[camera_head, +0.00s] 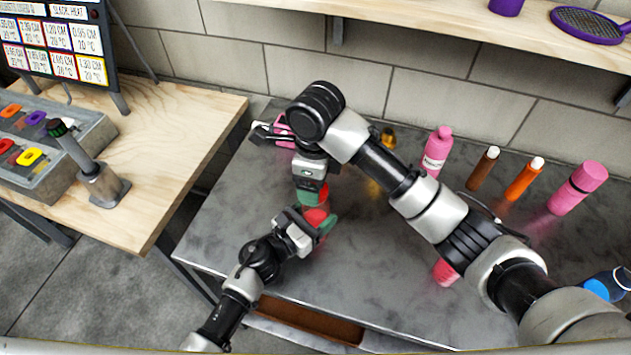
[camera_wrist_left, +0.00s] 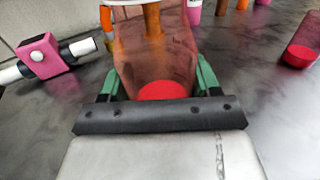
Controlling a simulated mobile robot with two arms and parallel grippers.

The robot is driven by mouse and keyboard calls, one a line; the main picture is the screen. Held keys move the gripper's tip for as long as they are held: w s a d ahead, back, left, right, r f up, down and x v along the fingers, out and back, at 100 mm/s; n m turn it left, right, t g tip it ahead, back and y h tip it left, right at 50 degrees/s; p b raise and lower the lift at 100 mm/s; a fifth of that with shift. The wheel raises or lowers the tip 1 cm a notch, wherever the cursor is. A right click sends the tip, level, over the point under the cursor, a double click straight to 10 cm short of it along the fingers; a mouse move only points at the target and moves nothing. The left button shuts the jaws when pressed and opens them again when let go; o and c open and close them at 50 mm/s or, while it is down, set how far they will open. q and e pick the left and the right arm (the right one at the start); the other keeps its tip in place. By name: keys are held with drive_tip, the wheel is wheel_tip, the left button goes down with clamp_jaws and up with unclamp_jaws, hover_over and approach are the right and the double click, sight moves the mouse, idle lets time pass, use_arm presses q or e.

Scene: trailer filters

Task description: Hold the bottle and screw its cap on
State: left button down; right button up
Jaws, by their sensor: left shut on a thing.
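My left gripper (camera_head: 318,220) is shut on a red bottle (camera_head: 316,216) above the grey metal table. In the left wrist view the bottle (camera_wrist_left: 150,62) looks translucent reddish, with a bright red round part at its near end and green fingertips on both sides. My right gripper (camera_head: 311,193) reaches in from above, pointing down right over the bottle. Red and green show at its fingertips, but I cannot tell whether it holds the cap. The cap is not clearly visible, and the bottle's top is hidden by the right gripper in the head view.
A pink bottle (camera_head: 437,152), a brown tube (camera_head: 483,169), an orange tube (camera_head: 523,181) and another pink bottle (camera_head: 578,188) stand along the back. A pink block fitting (camera_wrist_left: 45,56) lies at the left. A red-pink piece (camera_head: 446,272) sits near the right forearm.

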drive_tip(key=shift+r, duration=1.45)
drive_tip(key=shift+c, duration=0.4)
